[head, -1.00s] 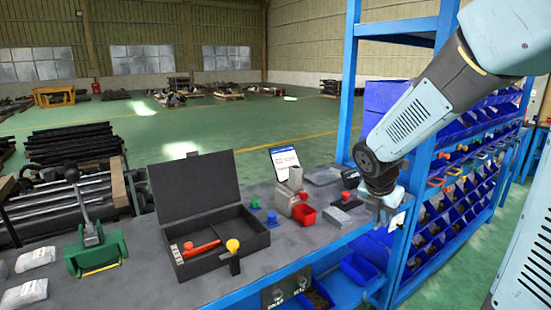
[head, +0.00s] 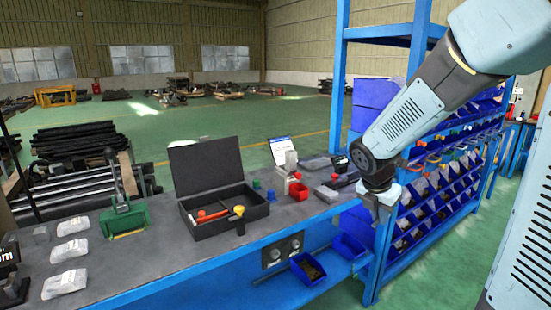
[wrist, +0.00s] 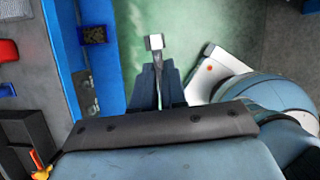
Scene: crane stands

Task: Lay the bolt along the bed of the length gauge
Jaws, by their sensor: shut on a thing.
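My gripper (wrist: 158,88) is shut on a metal bolt (wrist: 155,42) in the wrist view. The bolt's pale, blocky head sticks out past the fingertips, and part of its shank shows between the fingers. In the head view my gripper (head: 381,212) hangs at the right, by the bench's front edge; the bolt is not clear there. In the wrist view it is over green floor, clear of the bench. I cannot surely pick out the length gauge. A dark device (head: 12,288) with a partly cut-off lettered panel stands at the left edge of the head view.
Blue bins fill the rack (head: 440,200) at right. A blue bin (head: 307,268) sits below the bench top.

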